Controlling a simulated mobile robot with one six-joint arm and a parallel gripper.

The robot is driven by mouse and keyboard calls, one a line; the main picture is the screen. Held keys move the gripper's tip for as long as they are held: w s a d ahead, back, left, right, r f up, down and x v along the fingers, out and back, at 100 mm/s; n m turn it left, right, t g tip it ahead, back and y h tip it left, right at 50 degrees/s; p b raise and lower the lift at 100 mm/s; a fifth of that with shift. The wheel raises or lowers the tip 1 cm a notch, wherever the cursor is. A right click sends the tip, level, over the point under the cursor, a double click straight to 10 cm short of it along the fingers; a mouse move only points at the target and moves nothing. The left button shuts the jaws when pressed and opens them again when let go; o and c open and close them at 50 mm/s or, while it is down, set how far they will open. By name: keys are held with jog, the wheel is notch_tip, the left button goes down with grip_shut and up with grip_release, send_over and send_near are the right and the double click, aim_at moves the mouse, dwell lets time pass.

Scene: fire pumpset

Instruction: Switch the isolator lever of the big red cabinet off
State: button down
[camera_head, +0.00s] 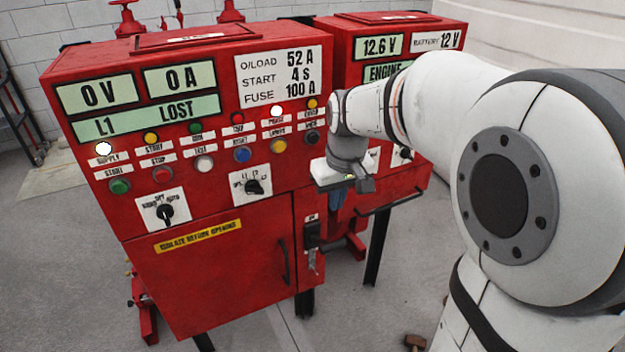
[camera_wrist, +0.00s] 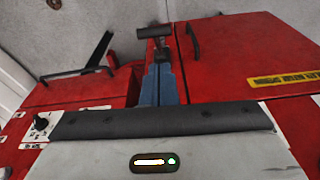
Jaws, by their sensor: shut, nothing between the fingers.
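The big red cabinet (camera_head: 225,270) stands at the left in the head view, with a display and rows of buttons above a door. Its isolator (camera_head: 312,235) is a small black unit on the narrow strip right of the door. In the wrist view a dark T-shaped lever (camera_wrist: 154,33) shows beyond the fingertips; its exact setting is unclear. My gripper (camera_head: 337,205) is in front of the cabinet's right side, above and right of the isolator. Its blue fingers (camera_wrist: 160,72) are together and empty. They line up with the lever in the wrist view; contact cannot be told.
The door handle (camera_head: 286,265) is close left of the isolator. A second red cabinet (camera_head: 395,195) with a battery display stands at the right, behind my arm. A hammer-like object (camera_head: 415,342) lies on the floor. Grey floor (camera_head: 255,330) is open in front.

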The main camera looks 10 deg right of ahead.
jog(key=shift+n, duration=0.4)
jog(key=w, duration=0.5)
jog(key=shift+f, duration=0.2)
jog(key=shift+f, duration=0.1)
send_over(325, 242)
jog(key=f, duration=0.6)
jog(key=f+p, duration=0.1)
jog(key=f, duration=0.1)
jog(key=shift+w+d+f, duration=0.2)
jog(key=shift+w+f, duration=0.05)
jog(key=shift+f, duration=0.15)
jog(key=f, duration=0.1)
jog(key=s+f, duration=0.1)
jog(key=f, duration=0.1)
jog(key=shift+s+d+f, duration=0.1)
jog(key=shift+s+d, duration=0.1)
jog(key=shift+s+d+f, duration=0.1)
jog(key=shift+s+f, duration=0.2)
jog(key=shift+f, duration=0.2)
